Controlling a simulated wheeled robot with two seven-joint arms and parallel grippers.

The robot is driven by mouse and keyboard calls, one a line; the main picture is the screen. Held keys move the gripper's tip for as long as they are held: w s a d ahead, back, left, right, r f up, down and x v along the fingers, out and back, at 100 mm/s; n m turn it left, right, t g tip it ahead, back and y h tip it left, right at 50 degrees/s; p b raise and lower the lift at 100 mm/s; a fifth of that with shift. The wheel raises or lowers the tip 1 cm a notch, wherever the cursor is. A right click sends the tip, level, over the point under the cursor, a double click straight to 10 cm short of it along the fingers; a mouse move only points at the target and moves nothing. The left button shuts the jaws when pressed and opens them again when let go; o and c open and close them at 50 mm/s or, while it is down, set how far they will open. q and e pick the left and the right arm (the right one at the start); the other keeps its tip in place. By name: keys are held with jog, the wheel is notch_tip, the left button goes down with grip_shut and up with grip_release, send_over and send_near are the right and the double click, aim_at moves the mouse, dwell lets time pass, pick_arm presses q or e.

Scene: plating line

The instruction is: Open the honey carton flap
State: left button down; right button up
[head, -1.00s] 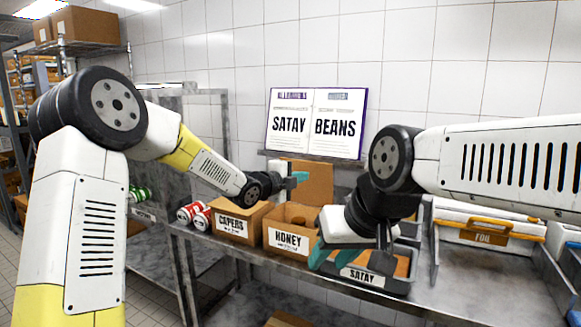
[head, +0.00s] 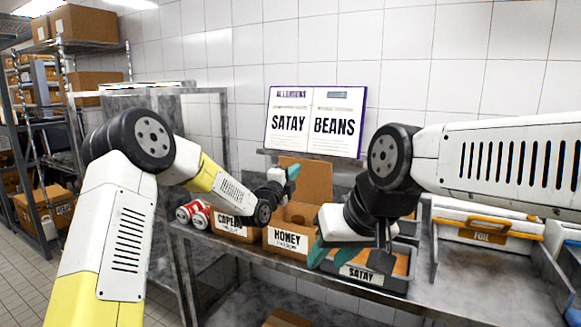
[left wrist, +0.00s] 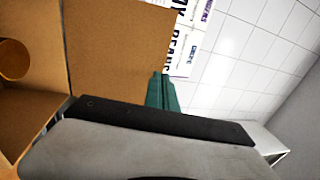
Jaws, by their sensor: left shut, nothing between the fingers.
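The honey carton (head: 285,240) stands on the steel shelf with its top open. Its tall brown flap (head: 318,178) stands upright at the back; it also fills the upper left of the left wrist view (left wrist: 115,50). My left gripper (head: 293,172) is shut and empty, at the flap's left edge in the head view. In the left wrist view its teal fingertips (left wrist: 162,90) are together beside the flap's edge; contact cannot be told. A round brown thing (left wrist: 14,60) shows inside the carton. My right gripper (head: 318,252) hangs by the satay tray, its fingers partly hidden.
The capers carton (head: 235,229) is left of the honey carton, partly behind my left arm, with red-and-white cans (head: 193,213) beyond. The satay tray (head: 362,279) is to the right. An open allergen book (head: 315,122) stands behind. A foil box (head: 487,234) stands farther right.

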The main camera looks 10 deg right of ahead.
aim_at(304, 161)
pick_arm(q)
jog(key=shift+x, duration=2.05)
jog(key=shift+d+r, duration=0.1)
jog(key=shift+w+d+r+g, duration=0.2)
jog(key=shift+w+d+g, duration=0.15)
jog(key=shift+w+g, duration=0.1)
jog(key=w+d+g+y, duration=0.1)
jog(key=w+d, duration=0.3)
jog(key=w, duration=0.2)
jog(key=shift+w+d+r+y, duration=0.2)
jog(key=shift+d+y, duration=0.05)
jog(key=shift+y, duration=0.05)
jog(key=shift+g, duration=0.25)
